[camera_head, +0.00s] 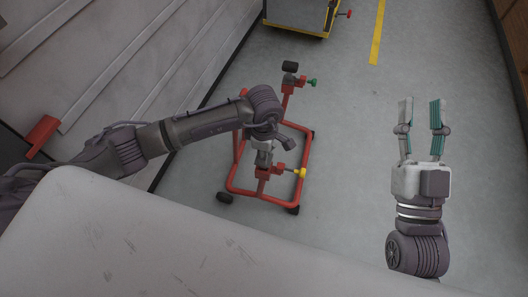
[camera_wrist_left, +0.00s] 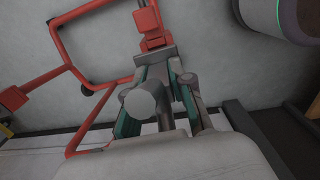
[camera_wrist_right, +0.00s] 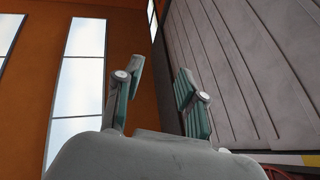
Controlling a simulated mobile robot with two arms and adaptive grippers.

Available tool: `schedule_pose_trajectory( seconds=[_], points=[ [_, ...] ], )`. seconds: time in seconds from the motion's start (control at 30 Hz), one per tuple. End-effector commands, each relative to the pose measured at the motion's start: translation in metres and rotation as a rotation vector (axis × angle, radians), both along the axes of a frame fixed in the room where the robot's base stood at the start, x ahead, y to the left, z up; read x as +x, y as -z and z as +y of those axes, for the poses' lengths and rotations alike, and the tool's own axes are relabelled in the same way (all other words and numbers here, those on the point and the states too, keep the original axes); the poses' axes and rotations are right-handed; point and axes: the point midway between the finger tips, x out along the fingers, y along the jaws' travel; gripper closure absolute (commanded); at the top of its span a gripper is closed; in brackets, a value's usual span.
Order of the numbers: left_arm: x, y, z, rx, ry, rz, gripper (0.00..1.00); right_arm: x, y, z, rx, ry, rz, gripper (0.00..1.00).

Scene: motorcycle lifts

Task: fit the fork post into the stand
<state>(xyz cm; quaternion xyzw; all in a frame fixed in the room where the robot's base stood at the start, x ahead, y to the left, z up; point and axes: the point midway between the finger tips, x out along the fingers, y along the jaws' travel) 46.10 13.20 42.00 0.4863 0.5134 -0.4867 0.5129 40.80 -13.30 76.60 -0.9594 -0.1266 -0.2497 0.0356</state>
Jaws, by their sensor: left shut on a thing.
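The stand is a red tube frame (camera_head: 233,170) on the floor with dark wheels. Its near clamp (camera_head: 263,172) has a yellow knob (camera_head: 300,172); its far clamp has a green knob (camera_head: 312,82). My left gripper (camera_head: 264,156) is over the near clamp. In the left wrist view its teal fingers are shut on the grey fork post (camera_wrist_left: 142,103), with the red clamp (camera_wrist_left: 153,43) just beyond the fingertips. I cannot tell whether the post's lower end is inside the socket. My right gripper (camera_head: 420,108) is open and empty, right of the stand; its spread fingers fill the right wrist view (camera_wrist_right: 155,90).
A dark padded post (camera_head: 290,67) stands at the far clamp. A yellow-edged grey cabinet (camera_head: 295,15) is at the back. A wall with ledges (camera_head: 95,65) runs along the left. The floor right of the stand is clear, with a yellow line (camera_head: 377,35).

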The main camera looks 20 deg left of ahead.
Motion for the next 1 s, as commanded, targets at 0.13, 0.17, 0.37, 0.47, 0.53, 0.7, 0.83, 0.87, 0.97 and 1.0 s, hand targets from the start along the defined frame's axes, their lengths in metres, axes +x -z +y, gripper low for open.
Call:
schedule_pose_trajectory(
  seconds=[0.13,0.17,0.37,0.47,0.53,0.7,0.83,0.87,0.97,1.0],
  points=[
    [0.0,0.0,0.0,0.0,0.0,-0.001,1.0,0.0,-0.001,0.0,0.001,0.0,-0.004,0.6],
    [0.0,0.0,0.0,0.0,0.0,-0.001,1.0,0.0,-0.001,0.0,0.001,0.0,-0.004,0.6],
    [0.0,0.001,0.0,-0.001,0.0,-0.001,1.0,-0.001,-0.002,0.0,0.004,0.0,-0.014,0.6],
    [0.0,0.001,0.0,-0.001,0.0,-0.001,1.0,-0.002,-0.003,-0.001,0.007,0.0,-0.024,0.6],
    [0.0,0.002,0.0,-0.001,0.0,-0.001,1.0,-0.003,-0.004,-0.001,0.008,0.0,-0.031,0.6],
    [0.0,0.003,0.0,-0.001,0.0,-0.001,1.0,-0.005,-0.008,-0.001,0.015,-0.002,-0.056,0.6],
    [0.001,0.004,0.0,-0.001,0.0,-0.002,1.0,-0.007,-0.01,-0.001,0.019,-0.003,-0.068,0.6],
    [0.0,0.004,0.0,-0.001,0.0,-0.002,1.0,-0.007,-0.011,-0.001,0.02,-0.003,-0.073,0.6],
    [0.001,0.004,0.0,-0.001,0.0,-0.002,1.0,-0.008,-0.013,-0.001,0.024,-0.004,-0.088,0.6],
    [0.001,0.005,0.0,-0.001,0.0,-0.002,1.0,-0.009,-0.014,-0.001,0.025,-0.004,-0.092,0.6]
  ],
)
